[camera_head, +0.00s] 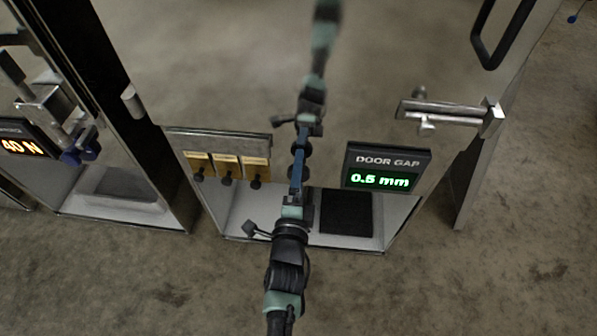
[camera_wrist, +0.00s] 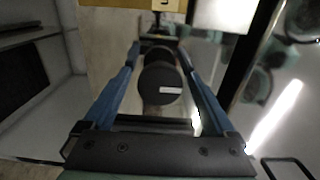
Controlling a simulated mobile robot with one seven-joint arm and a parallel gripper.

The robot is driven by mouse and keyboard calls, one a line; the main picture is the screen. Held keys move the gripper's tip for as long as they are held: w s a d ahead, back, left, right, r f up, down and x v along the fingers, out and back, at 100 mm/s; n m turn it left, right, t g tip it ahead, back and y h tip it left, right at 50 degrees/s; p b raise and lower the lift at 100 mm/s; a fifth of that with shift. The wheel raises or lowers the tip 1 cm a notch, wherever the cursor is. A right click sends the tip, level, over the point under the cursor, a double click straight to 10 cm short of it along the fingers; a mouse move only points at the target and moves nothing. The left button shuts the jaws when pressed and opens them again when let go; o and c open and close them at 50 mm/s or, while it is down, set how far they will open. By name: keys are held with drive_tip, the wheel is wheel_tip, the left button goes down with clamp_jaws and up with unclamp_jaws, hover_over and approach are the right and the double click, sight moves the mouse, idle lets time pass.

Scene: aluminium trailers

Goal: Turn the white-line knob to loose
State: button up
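A dark round knob with a short white line (camera_wrist: 170,90) on its end face is in the middle of the wrist view. The line lies about horizontal. My gripper (camera_wrist: 159,47) has its two blue fingers on either side of the knob, with narrow gaps showing beside the knob's face. In the head view my gripper (camera_head: 299,160) reaches up to the front of the middle trailer unit, and the knob is mostly hidden by it. A "DOOR GAP" display (camera_head: 387,168) to the right reads 0.5 mm in green.
Several tan blocks with black knobs (camera_head: 227,168) sit just left of my gripper. A dark pad (camera_head: 346,212) lies on the shelf to its right. A metal latch handle (camera_head: 447,112) sticks out at the right. Another unit with an orange "40 N" display (camera_head: 24,147) stands at the left.

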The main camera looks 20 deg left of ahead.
drive_tip(key=c, duration=1.3)
drive_tip(key=shift+n, duration=0.4)
drive_tip(key=n+p, duration=0.1)
drive_tip(key=n, duration=0.3)
drive_tip(key=shift+n, duration=0.4)
drive_tip(key=n+p, duration=0.1)
drive_tip(key=n, duration=0.4)
drive_tip(key=shift+p, duration=0.35)
drive_tip(key=n+p, duration=0.1)
drive_tip(key=n, duration=0.4)
drive_tip(key=shift+n, duration=0.4)
drive_tip(key=shift+n+p, duration=0.35)
drive_tip(key=shift+n, duration=1.95)
drive_tip(key=shift+f, duration=0.1)
